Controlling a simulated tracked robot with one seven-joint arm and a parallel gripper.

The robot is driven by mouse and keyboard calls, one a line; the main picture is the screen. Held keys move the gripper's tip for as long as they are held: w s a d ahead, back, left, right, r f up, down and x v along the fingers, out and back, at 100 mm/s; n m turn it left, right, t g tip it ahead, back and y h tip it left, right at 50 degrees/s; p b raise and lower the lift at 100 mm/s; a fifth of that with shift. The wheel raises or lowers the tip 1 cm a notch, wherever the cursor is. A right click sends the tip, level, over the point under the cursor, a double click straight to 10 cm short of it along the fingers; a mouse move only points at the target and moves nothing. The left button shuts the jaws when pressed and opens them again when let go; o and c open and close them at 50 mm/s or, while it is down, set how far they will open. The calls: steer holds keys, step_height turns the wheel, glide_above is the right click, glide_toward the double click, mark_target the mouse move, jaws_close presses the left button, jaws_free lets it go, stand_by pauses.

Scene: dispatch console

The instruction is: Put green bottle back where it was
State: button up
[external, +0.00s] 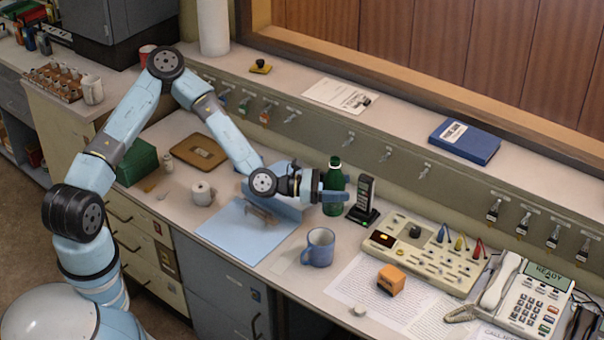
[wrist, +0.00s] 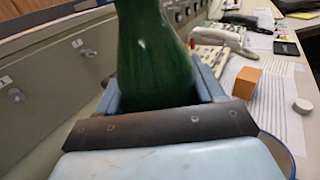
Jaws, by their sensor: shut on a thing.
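The green bottle (external: 334,177) is upright near the back of the desk, just left of the black handset in its stand (external: 364,199). My gripper (external: 326,197) reaches in from the left and is shut on the bottle's body. In the wrist view the green bottle (wrist: 155,50) fills the middle between my gripper's blue fingers (wrist: 160,92). Its lower part is hidden by my gripper, and its top is out of the wrist view. I cannot tell whether its base touches the desk.
A blue mug (external: 319,248) stands in front of the bottle. A blue folder sheet (external: 240,230) lies to the left. An orange block (external: 391,280) sits on printed paper (external: 350,285). A console panel (external: 430,245) and a telephone (external: 520,300) stand to the right.

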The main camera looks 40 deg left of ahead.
step_height(320, 180, up, 9)
steer(key=shift+d+f, duration=0.1)
steer(key=s+d+n+t+y, duration=0.1)
steer(key=s+d+t, duration=0.1)
steer(key=s+d, duration=0.95)
steer(key=s+d+n+t+y, duration=0.1)
steer(key=s+d+n, duration=0.1)
steer(key=s+d, duration=0.95)
steer(key=shift+w+d+f, duration=1.9)
steer(key=shift+d+f, duration=0.3)
steer(key=shift+f, duration=0.85)
steer(key=shift+w+d+f, duration=1.95)
steer(key=shift+d+f, duration=0.3)
steer(key=shift+f, duration=0.75)
steer(key=shift+w+d+f, duration=1.9)
steer(key=shift+d+f, duration=0.3)
steer(key=shift+f, duration=0.85)
steer(key=o, duration=1.1)
steer(key=shift+f, duration=0.1)
